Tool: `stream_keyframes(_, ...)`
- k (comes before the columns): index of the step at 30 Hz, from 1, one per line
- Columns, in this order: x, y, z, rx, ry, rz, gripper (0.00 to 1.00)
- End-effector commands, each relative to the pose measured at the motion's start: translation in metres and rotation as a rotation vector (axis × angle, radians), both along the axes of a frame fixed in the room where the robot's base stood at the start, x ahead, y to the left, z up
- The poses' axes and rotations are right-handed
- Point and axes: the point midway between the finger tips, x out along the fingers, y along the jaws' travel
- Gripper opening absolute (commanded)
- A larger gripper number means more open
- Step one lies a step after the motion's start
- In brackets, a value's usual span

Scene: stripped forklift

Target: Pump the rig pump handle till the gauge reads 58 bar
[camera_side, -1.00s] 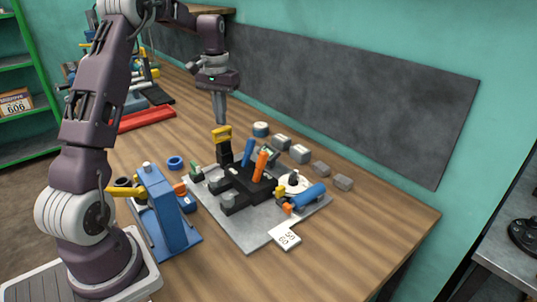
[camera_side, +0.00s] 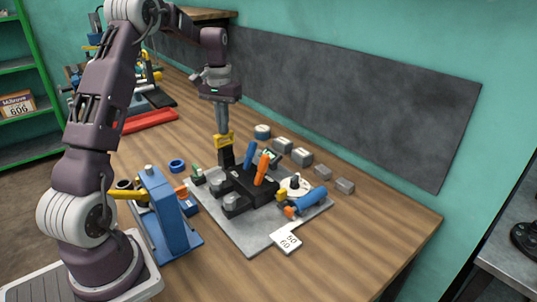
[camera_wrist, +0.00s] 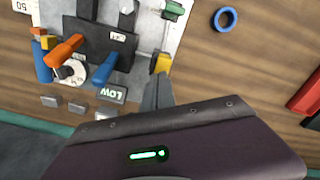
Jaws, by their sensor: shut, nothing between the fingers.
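The rig is a grey plate (camera_side: 255,237) on the bench, with a black block and an upright blue lever (camera_side: 249,155) and orange lever (camera_side: 262,168). At its back left stands a black post with a yellow top (camera_side: 223,142); it looks like the pump handle. A white round dial (camera_side: 296,187), which looks like the gauge, shows also in the wrist view (camera_wrist: 77,77); its reading is too small to tell. My gripper (camera_side: 222,131) is shut, its tips at the yellow top, which also shows beside them in the wrist view (camera_wrist: 161,63). I cannot tell whether they touch.
A card marked 50 and 60 (camera_side: 288,239) lies at the plate's front corner. Several grey blocks (camera_side: 301,157) line the back. A blue stand (camera_side: 172,217) and blue ring (camera_side: 177,166) are at left. The front-right bench is clear.

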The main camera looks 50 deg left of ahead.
Motion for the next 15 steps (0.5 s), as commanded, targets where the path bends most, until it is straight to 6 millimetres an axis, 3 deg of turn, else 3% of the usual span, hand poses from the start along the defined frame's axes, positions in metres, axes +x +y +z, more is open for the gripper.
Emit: stream_keyframes(15,0.0,0.0,-0.024,-0.001,0.001,0.0,0.0)
